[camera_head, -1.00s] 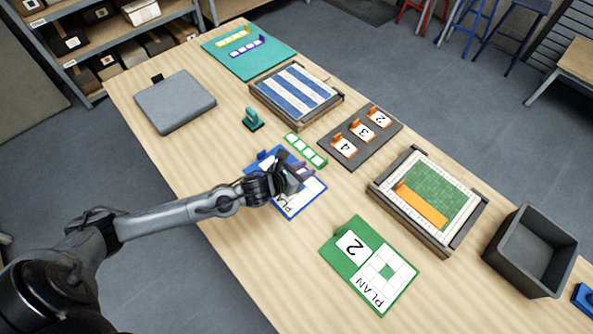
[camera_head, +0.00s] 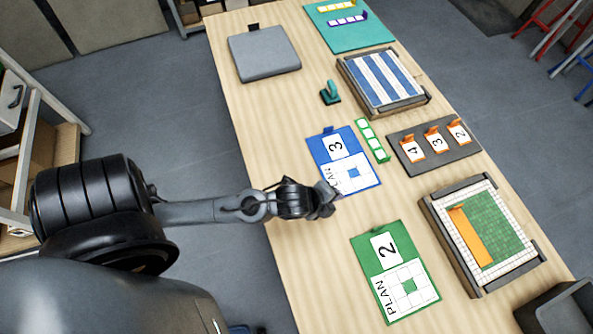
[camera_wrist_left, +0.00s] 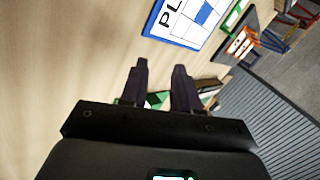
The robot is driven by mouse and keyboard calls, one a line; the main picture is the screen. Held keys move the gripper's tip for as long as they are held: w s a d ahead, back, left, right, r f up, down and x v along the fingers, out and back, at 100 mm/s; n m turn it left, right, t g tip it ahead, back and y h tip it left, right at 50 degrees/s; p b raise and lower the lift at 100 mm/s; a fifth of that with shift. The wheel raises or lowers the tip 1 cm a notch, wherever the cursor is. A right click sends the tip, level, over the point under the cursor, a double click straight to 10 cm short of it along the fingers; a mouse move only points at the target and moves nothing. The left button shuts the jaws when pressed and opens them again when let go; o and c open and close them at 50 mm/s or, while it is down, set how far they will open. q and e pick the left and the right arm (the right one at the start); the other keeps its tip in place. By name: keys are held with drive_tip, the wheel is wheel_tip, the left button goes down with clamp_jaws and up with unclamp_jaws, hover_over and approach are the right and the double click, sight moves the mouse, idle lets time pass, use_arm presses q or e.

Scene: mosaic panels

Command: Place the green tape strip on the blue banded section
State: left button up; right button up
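The green tape strip (camera_head: 372,140), a narrow green-edged row of white tiles, lies on the table just right of the blue plan card (camera_head: 356,183). The blue banded section is the blue and white striped panel (camera_head: 380,79) in a dark-ended frame, farther back than the strip. My left gripper (camera_head: 331,205) is over the table at the blue card's near left corner, apart from the strip. In the left wrist view its two fingers (camera_wrist_left: 159,82) are spread with nothing gripped between them. My right gripper is not in view.
A teal stamp-like block (camera_head: 331,95) stands left of the striped panel. A dark board (camera_head: 440,161) with numbered orange tags lies right of the strip. A green plan card (camera_head: 378,249), a green-and-white mosaic panel (camera_head: 444,236) and a dark bin (camera_head: 545,309) are nearer.

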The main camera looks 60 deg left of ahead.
use_arm(q)
drive_tip(key=shift+o, duration=0.5)
drive_tip(key=s+n+g, duration=0.1)
drive_tip(key=s+n, duration=0.2)
drive_tip(key=n, duration=0.1)
drive_tip(key=s+n+g, duration=0.1)
drive_tip(key=s+n, duration=0.2)
drive_tip(key=n, duration=0.1)
drive_tip(key=s+n+g, duration=0.1)
drive_tip(key=s+n, duration=0.3)
drive_tip(key=n, duration=0.1)
drive_tip(key=shift+a+r+g, duration=0.1)
drive_tip(key=shift+r+g, duration=0.2)
drive_tip(key=shift+g, duration=0.1)
drive_tip(key=shift+s+n, duration=0.6)
drive_tip(key=shift+n, duration=0.1)
drive_tip(key=shift+r, duration=0.1)
